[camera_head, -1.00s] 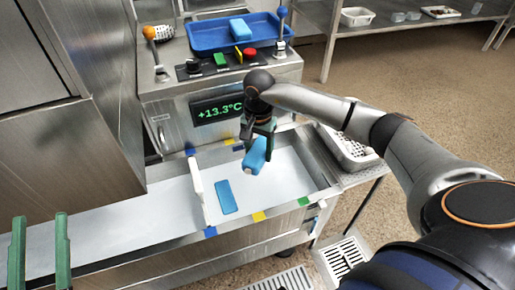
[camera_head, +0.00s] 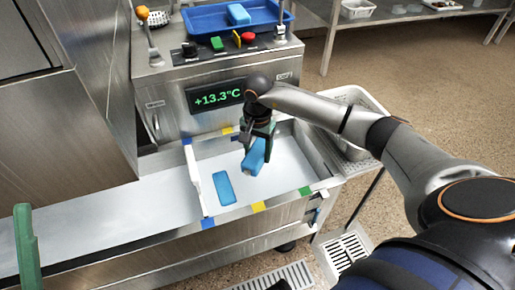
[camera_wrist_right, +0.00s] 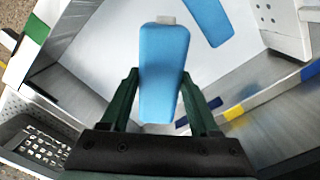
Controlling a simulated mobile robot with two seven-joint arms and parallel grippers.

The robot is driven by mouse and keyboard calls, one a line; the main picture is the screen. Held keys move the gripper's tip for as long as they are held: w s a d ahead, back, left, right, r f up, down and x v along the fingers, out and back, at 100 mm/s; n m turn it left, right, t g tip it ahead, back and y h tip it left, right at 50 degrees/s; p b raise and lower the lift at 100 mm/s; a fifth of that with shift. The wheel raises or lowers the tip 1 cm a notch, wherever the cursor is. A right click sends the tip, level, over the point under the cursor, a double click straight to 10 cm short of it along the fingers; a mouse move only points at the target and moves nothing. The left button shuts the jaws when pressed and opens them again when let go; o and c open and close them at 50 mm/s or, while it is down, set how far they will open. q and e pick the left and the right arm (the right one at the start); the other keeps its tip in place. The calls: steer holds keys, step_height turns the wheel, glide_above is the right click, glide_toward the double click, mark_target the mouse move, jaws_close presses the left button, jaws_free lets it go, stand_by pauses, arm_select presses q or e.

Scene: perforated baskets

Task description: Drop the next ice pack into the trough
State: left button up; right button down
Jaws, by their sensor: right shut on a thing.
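My right gripper (camera_head: 256,140) is shut on a blue ice pack (camera_head: 254,158) and holds it tilted over the trough (camera_head: 285,190). In the right wrist view the held ice pack (camera_wrist_right: 163,75) sits between the two green fingers. A second blue ice pack (camera_head: 224,188) lies on the white trough floor, left of the held one; part of it shows in the right wrist view (camera_wrist_right: 208,18). A third ice pack (camera_head: 239,14) is in the blue tray (camera_head: 208,20) at the back. One green finger of my left gripper (camera_head: 26,245) shows at the lower left; its opening cannot be judged.
A white divider (camera_head: 195,178) stands at the trough's left end. Coloured tape marks line the rim. A control panel (camera_head: 226,50) with knobs and a red button stands behind the trough. A perforated basket (camera_head: 352,150) is on the right.

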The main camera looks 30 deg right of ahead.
mark_target(258, 151)
arm_select(q)
step_height(258, 151, down, 6)
steer(key=b, duration=0.5)
steer(key=shift+d+n, duration=0.3)
arm_select(e)
step_height(258, 151, down, 8)
arm_select(q)
steer(key=shift+w+f, duration=0.1)
arm_select(e)
steer(key=shift+r, duration=0.1)
steer(key=shift+c, duration=0.2)
jaws_free()
step_height(258, 151, up, 11)
steer(key=p, duration=0.4)
steer(key=shift+r, duration=0.75)
arm_select(q)
steer(key=r, duration=0.4)
steer(key=shift+a+r, duration=0.3)
steer(key=shift+r, duration=0.05)
